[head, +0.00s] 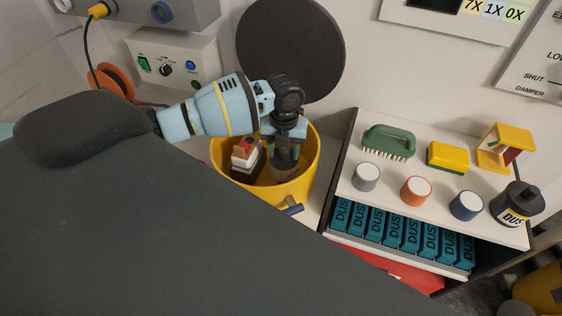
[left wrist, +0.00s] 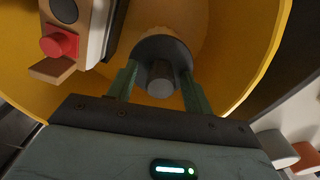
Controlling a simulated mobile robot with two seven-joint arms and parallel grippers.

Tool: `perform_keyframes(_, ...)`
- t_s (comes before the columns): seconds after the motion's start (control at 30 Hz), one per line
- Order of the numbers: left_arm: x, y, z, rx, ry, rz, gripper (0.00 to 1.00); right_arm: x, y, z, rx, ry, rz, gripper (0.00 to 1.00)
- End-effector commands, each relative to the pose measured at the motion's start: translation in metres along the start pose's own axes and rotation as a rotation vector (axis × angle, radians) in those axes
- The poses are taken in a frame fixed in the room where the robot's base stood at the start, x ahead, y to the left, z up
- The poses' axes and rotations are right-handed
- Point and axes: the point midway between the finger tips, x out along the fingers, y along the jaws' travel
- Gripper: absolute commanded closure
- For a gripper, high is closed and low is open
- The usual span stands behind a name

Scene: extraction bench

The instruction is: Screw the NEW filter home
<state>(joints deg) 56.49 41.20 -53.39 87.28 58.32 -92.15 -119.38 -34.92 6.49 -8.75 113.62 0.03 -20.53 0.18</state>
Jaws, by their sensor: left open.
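A filter with a dark round cap stands inside the yellow drum (head: 313,160), and its cap shows below my gripper in the head view (head: 284,167). In the left wrist view, the filter's dark cap (left wrist: 172,50) has a grey central stub, with a tan body beyond it. My left gripper (head: 285,148) points down into the drum and is open. Its green fingers (left wrist: 160,85) stand on either side of the stub; I cannot tell whether they touch it. Whether this is the new filter is not shown. My right gripper is out of view.
A block with a red knob (head: 243,153) stands in the drum left of the filter. A black disc (head: 291,50) is behind. The bench at right holds a green brush (head: 389,141), a yellow block (head: 447,156), several round caps and a dark bottle (head: 517,204).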

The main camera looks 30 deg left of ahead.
Motion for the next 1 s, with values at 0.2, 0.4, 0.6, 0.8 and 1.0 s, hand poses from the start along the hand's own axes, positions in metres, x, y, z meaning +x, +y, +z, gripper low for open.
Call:
perform_keyframes(0.2, -0.008, -0.002, 0.002, -0.299, -0.009, -0.009, 0.49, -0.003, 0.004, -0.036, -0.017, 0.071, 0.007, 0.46)
perform_keyframes(0.4, -0.001, -0.001, 0.0, -0.548, -0.001, -0.003, 0.49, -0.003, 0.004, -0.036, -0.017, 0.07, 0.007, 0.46)
perform_keyframes(0.6, -0.001, -0.001, 0.0, -0.794, 0.001, -0.002, 0.49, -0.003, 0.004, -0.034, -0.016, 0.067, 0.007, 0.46)
perform_keyframes(0.8, -0.001, -0.001, 0.0, -1.044, 0.0, -0.004, 0.49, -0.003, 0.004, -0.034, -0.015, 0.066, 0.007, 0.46)
perform_keyframes(1.0, -0.001, -0.001, 0.0, -1.293, 0.001, -0.003, 0.49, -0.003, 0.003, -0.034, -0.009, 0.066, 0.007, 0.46)
